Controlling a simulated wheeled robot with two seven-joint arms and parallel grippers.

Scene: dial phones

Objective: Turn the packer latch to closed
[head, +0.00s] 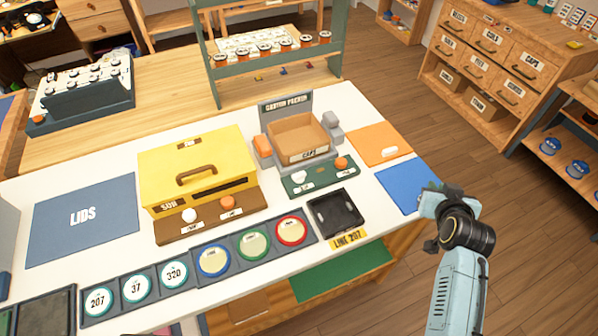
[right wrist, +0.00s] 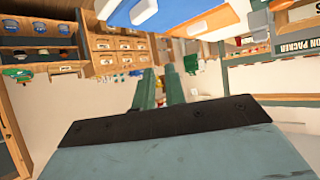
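The carton packer (head: 297,136) stands on the white counter, a grey frame with an open brown carton in it. In front of it is a green panel (head: 321,178) with a white knob (head: 299,177) and an orange knob (head: 341,163); their small labels are unreadable, and I cannot tell which is the latch. My right gripper (head: 437,203) is past the counter's right edge, beside the blue mat, apart from the packer and panel. In the right wrist view its two green fingers (right wrist: 160,88) show a narrow gap with nothing between them. My left gripper is out of view.
A yellow box (head: 195,160) with a similar two-knob panel (head: 207,217) stands left of the packer. A black tray (head: 336,213) lies in front of the green panel. Orange (head: 380,144) and blue (head: 407,186) mats lie flat at right.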

